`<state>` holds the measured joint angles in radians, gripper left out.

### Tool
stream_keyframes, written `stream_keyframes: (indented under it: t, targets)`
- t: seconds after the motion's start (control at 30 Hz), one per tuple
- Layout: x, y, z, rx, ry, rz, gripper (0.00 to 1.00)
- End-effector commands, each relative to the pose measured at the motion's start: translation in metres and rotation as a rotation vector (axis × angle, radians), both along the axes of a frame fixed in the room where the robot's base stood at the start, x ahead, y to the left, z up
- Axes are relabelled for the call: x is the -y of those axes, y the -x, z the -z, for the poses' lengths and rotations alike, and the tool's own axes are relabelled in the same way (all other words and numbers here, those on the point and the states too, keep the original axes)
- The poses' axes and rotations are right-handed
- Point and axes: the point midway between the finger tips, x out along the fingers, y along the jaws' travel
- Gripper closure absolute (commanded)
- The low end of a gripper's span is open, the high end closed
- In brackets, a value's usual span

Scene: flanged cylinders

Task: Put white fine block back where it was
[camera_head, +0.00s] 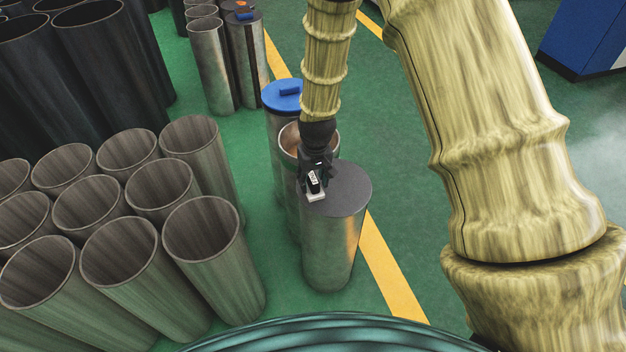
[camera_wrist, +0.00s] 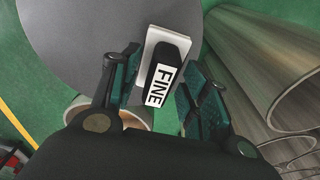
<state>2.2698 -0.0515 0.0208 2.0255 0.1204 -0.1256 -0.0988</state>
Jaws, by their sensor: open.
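The white fine block (camera_head: 315,195) is a small white slab with a black raised part and a white label. It rests on the grey top of a metal cylinder (camera_head: 343,190), near the left edge of that top. My gripper (camera_head: 314,172) is over the block, pointing down. In the wrist view my open gripper (camera_wrist: 158,82) has one finger on each side of the block, with a visible gap at least on the right side. Whether the left finger touches it I cannot tell.
An open cylinder (camera_head: 291,137) and a blue-lidded cylinder (camera_head: 283,97) stand just behind. Several open grey cylinders (camera_head: 203,228) crowd the left. More metal cylinders (camera_head: 212,65) stand at the back, one with a blue piece on top. Green floor with a yellow line (camera_head: 392,275) lies to the right.

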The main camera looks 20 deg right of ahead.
Motion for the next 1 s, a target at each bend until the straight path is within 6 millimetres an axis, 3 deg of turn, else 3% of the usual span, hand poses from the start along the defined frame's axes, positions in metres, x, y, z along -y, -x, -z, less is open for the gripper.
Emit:
stream_keyframes:
  t: [0.6,1.0]
  targets:
    - [0.000,0.010,-0.087,0.002,0.000,-0.001,0.55]
    - [0.000,0.013,-0.114,0.001,0.000,-0.001,0.55]
